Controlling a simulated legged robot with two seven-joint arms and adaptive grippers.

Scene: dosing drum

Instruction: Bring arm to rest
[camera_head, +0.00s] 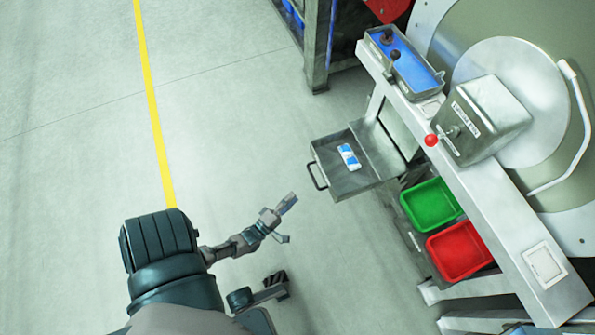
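My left arm comes in from the lower left. Its gripper (287,220) hangs over the bare floor, left of and below the open drawer, touching nothing that I can see. Its two fingers are spread apart, with nothing between them. The gripper is apart from the drawer handle.
A green bin (431,204) and a red bin (460,249) sit below the machine's grey ledge (492,207). Floor with a yellow line (154,110) is clear at left.

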